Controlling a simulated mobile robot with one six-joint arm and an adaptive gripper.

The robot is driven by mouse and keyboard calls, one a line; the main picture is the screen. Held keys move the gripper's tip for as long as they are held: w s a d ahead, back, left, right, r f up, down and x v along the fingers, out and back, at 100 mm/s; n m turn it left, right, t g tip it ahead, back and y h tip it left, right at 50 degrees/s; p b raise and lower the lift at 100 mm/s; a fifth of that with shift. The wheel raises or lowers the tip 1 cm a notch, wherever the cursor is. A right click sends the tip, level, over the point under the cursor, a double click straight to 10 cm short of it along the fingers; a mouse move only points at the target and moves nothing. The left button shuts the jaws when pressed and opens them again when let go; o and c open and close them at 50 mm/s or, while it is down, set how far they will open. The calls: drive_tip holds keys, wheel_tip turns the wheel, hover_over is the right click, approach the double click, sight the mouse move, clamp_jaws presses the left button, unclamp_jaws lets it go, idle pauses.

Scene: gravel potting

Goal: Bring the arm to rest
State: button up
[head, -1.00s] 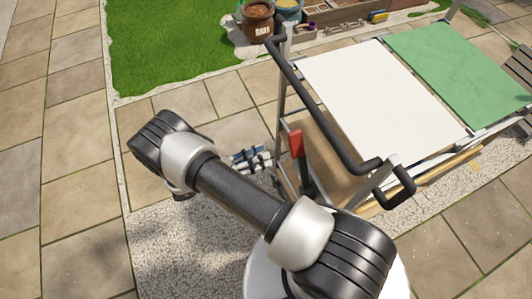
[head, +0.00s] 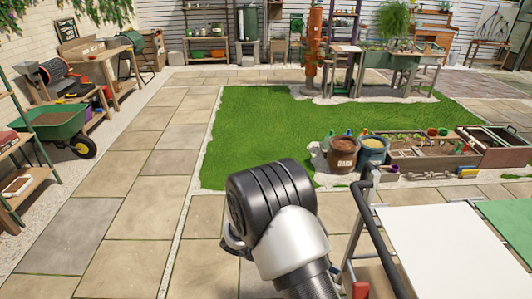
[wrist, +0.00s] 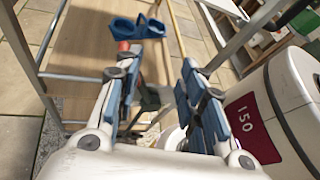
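My gripper (wrist: 158,66) shows in the wrist view, with its two blue-padded fingers spread apart. I see nothing held between them. Beyond the fingers is the wooden shelf (wrist: 88,42) of a metal-framed cart. In the head view only a black and silver joint of my arm shows, at the bottom middle; my gripper is out of that view.
A cart with a white top (head: 455,250) and a green panel (head: 508,222) stands close at the right. A blue object (wrist: 140,28) is near the shelf. Buckets (head: 345,155) and a planter box stand beyond. A green wheelbarrow (head: 55,128) is at the left; paving between is clear.

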drive_tip(key=s+r+m+t+y, duration=0.4)
drive_tip(key=s+r+m+y, duration=0.2)
drive_tip(key=s+r+m, duration=0.2)
drive_tip(key=s+a+r+m+t+y, duration=0.1)
drive_tip(key=s+r+m+t+y, duration=0.3)
drive_tip(key=r, duration=0.9)
drive_tip(key=shift+s+a+r+m+y, duration=0.3)
drive_tip(key=shift+s+m+y, duration=1.5)
drive_tip(key=shift+m, duration=0.8)
drive_tip(key=shift+s+d, duration=0.1)
drive_tip(key=shift+s, duration=0.1)
drive_tip(key=shift+c, duration=0.4)
